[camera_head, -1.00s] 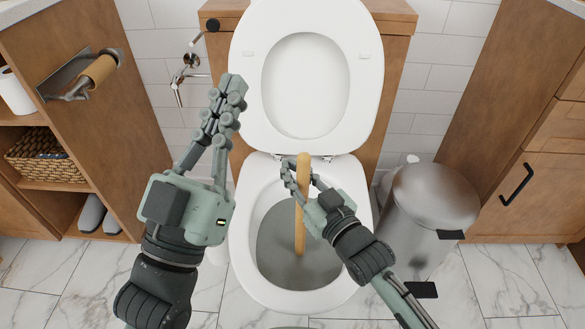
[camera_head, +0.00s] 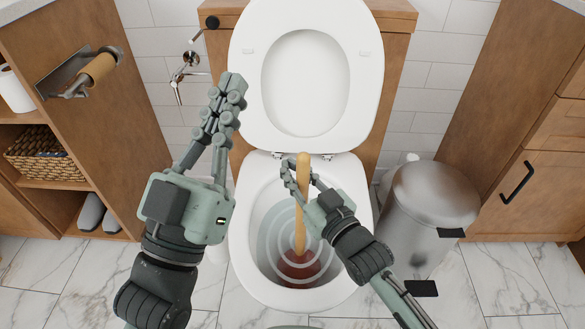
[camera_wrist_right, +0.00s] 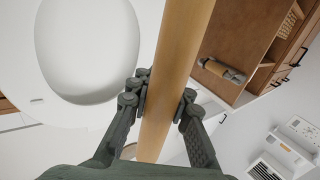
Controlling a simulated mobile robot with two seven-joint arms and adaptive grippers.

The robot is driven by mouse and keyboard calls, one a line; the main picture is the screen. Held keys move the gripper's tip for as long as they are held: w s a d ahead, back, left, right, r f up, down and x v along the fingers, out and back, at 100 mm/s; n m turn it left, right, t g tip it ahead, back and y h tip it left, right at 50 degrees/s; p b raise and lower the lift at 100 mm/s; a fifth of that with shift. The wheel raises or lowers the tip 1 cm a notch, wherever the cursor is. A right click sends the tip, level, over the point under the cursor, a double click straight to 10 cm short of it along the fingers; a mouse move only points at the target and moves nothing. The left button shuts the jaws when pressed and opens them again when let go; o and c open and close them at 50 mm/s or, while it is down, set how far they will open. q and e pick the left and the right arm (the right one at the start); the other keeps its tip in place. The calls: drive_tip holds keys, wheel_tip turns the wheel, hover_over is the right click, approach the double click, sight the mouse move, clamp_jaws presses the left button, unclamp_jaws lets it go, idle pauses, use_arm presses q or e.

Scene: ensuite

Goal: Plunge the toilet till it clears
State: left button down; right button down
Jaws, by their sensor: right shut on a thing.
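The white toilet (camera_head: 256,290) stands in the middle of the head view with its lid and seat (camera_head: 306,80) raised. The plunger's wooden handle (camera_head: 301,225) stands nearly upright in the bowl. Its reddish-brown cup (camera_head: 298,268) shows at the bottom, with pale rings around it in the clear water. My right gripper (camera_head: 302,180) is shut on the handle near its top. The handle (camera_wrist_right: 177,70) also passes between the right fingers (camera_wrist_right: 163,97) in the right wrist view. My left gripper (camera_head: 234,85) is raised left of the toilet, empty, its fingers close together.
A metal bin (camera_head: 425,215) stands close to the toilet's right. Wooden cabinets (camera_head: 110,130) flank both sides, with a paper holder (camera_head: 95,70) on the left one. A woven basket (camera_head: 48,155) sits on a left shelf. Marble floor (camera_head: 500,280) is clear at front right.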

drive_tip(key=shift+f, duration=0.35)
drive_tip(key=shift+r+p, duration=0.85)
drive_tip(key=shift+p, duration=0.2)
drive_tip(key=shift+f, duration=0.25)
drive_tip(key=shift+f+b, duration=0.4)
drive_tip(key=shift+f, duration=0.1)
drive_tip(key=shift+f, duration=0.1)
